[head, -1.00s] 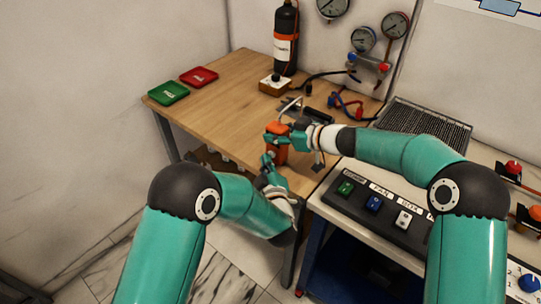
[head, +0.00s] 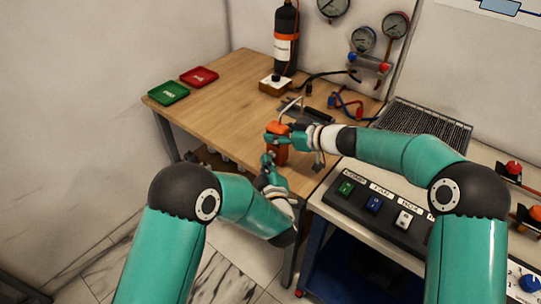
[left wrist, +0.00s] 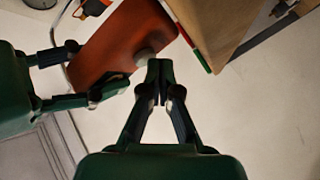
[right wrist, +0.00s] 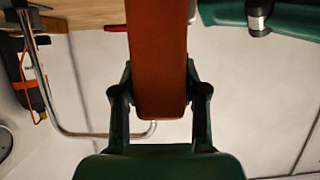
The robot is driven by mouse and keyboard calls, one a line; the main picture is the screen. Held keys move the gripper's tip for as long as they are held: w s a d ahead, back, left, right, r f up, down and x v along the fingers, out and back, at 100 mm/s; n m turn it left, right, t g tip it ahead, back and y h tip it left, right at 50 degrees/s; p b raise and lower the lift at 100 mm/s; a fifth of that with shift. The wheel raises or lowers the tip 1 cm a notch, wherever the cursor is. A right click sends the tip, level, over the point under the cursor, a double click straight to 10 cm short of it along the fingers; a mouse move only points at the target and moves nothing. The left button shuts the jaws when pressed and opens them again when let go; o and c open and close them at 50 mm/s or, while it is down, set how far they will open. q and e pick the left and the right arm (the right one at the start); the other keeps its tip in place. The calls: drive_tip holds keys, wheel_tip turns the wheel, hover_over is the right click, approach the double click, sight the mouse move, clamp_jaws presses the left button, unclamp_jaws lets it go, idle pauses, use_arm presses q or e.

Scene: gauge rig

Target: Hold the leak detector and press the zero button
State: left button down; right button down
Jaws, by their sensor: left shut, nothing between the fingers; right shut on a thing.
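The leak detector is an orange-red box (head: 280,155) held up off the front edge of the wooden table. It fills the upper middle of the right wrist view (right wrist: 158,50). My right gripper (head: 270,138) is shut on it, one finger on each side. In the left wrist view the detector (left wrist: 118,38) carries a round grey button (left wrist: 146,57) on its face. My left gripper (left wrist: 158,68) is shut and empty, its tips right beside that button. I cannot tell whether they touch it. In the head view the left gripper (head: 266,160) is just below the right one.
The wooden table (head: 222,95) holds a green tray (head: 168,93), a red tray (head: 199,77) and a black bottle (head: 285,45). A panel with coloured buttons (head: 374,203) is at the right. Open floor lies at front left.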

use_arm(q)
drive_tip(key=shift+w+d+r, duration=0.1)
drive_tip(key=shift+d+r, duration=0.15)
drive_tip(key=shift+r, duration=0.05)
use_arm(e)
drive_tip(key=shift+w, duration=0.15)
use_arm(q)
drive_tip(key=shift+s+a+f, duration=0.15)
drive_tip(key=shift+s+a, duration=0.1)
use_arm(e)
drive_tip(key=shift+w+d+f, duration=0.2)
drive_tip(key=shift+w+f, duration=0.05)
drive_tip(key=shift+d, duration=0.1)
use_arm(q)
drive_tip(key=shift+s+a+f, duration=0.1)
drive_tip(key=shift+s+a, duration=0.5)
drive_tip(key=shift+s, duration=0.2)
drive_tip(key=shift+s+a, duration=0.6)
drive_tip(key=shift+s, duration=0.2)
use_arm(e)
drive_tip(key=c, duration=0.5)
unclamp_jaws()
drive_tip(key=shift+s, duration=0.1)
drive_tip(key=shift+c, duration=0.2)
